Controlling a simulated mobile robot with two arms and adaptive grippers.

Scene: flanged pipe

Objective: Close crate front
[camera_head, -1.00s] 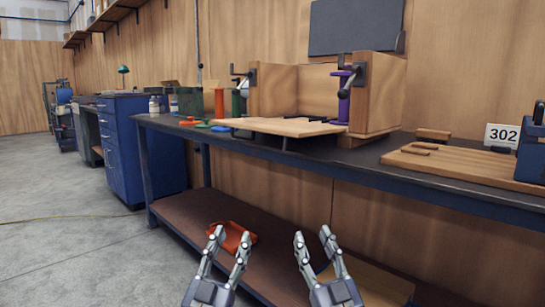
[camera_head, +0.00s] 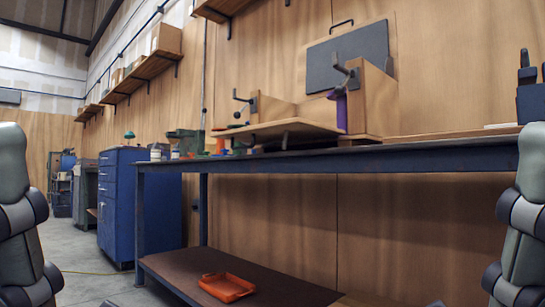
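The wooden crate stands on the blue-framed workbench, with its left side (camera_head: 275,109) and right side (camera_head: 374,100) upright. Its front panel (camera_head: 285,128) is folded down and sticks out toward me, nearly level, a little above the bench top. A dark crank handle (camera_head: 243,98) is by the left side and another (camera_head: 344,72) is on the right side. A purple upright piece (camera_head: 342,112) is at the right side's front. The crate's inside is mostly hidden at this low angle. My arm links fill the left and right edges; neither gripper can be made out.
The workbench (camera_head: 440,157) spans the view, with an orange tray (camera_head: 227,287) on its lower shelf. A dark panel with a handle (camera_head: 347,55) stands behind the crate. A blue drawer cabinet (camera_head: 118,205) is at left.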

